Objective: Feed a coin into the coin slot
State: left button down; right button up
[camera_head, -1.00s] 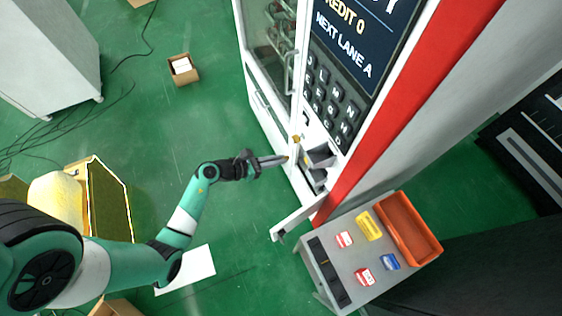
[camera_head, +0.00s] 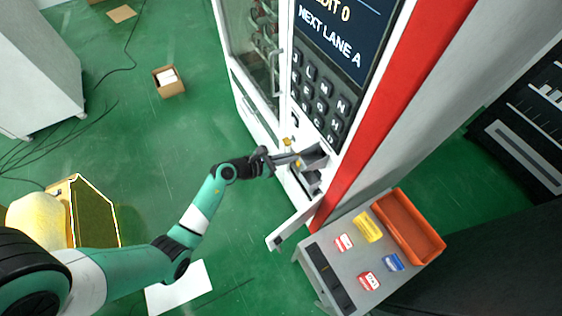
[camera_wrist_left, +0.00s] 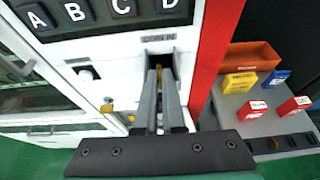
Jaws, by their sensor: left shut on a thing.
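My left gripper (camera_head: 295,158) reaches in from the left to the vending machine's front panel. In the left wrist view its two long fingers (camera_wrist_left: 160,75) are shut on a coin (camera_wrist_left: 159,69), of which only a narrow gold-brown strip shows between the tips. The tips are just below the "COIN IN" label (camera_wrist_left: 160,38), at the white panel. The coin slot is hidden behind the fingers, and I cannot tell whether the coin touches it. The machine's screen (camera_head: 343,35) reads credit 0 and "NEXT LANE A". My right gripper is not in view.
Black letter keys (camera_head: 318,95) sit above the fingers. A white flap or arm (camera_head: 293,224) sticks out below them. A grey table (camera_head: 335,262) with an orange tray (camera_head: 408,228) and small red, yellow and blue boxes stands at right.

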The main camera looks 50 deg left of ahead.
pick_arm(q)
jog(key=shift+s+f+b+x, duration=0.1)
jog(key=shift+f+b+x, duration=0.1)
jog(key=shift+b+x, duration=0.75)
jog(key=shift+s+f+b+x, duration=0.15)
jog(key=shift+b+x, duration=0.4)
jog(key=shift+x, duration=0.8)
jog(key=shift+f+b+x, duration=0.2)
jog(key=shift+b+x, duration=0.55)
jog(key=shift+x, duration=0.45)
jog(key=c, duration=0.9)
grip_release()
jog(key=shift+c, duration=0.2)
jog(key=p+v, duration=0.2)
jog(key=v, duration=0.9)
jog(key=shift+s, duration=0.3)
jog(key=shift+a+r, duration=0.1)
jog(key=shift+r, duration=0.05)
